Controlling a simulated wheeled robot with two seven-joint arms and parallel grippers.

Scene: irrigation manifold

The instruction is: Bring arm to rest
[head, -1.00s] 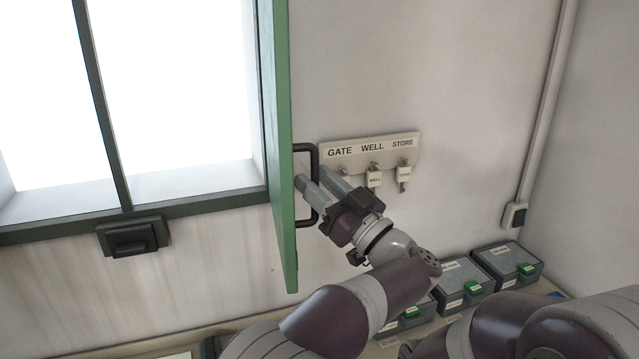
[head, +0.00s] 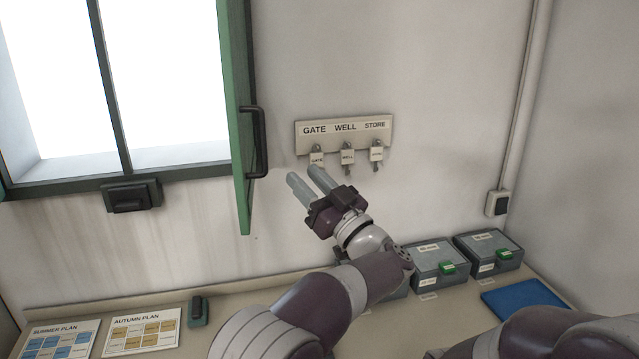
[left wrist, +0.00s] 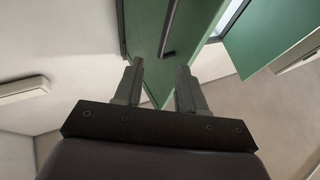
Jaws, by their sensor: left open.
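My left gripper (head: 309,184) is in the middle of the head view, pointing up and to the left. Its two fingers are apart with nothing between them. It is just below the key rack and to the right of the green shutter's black handle (head: 260,142), clear of the handle. In the left wrist view the two fingers (left wrist: 160,85) are spread, with the green shutter (left wrist: 175,40) behind them. My left arm (head: 330,300) crosses the bottom of the head view. My other arm shows at the bottom right, but its gripper is out of view.
The open green shutter (head: 239,120) juts out beside the window. A key rack (head: 344,134) labelled GATE, WELL and STORE holds tagged keys. Grey boxes (head: 440,262) with green latches, a blue tray (head: 525,304) and plan cards (head: 145,332) lie on the bench.

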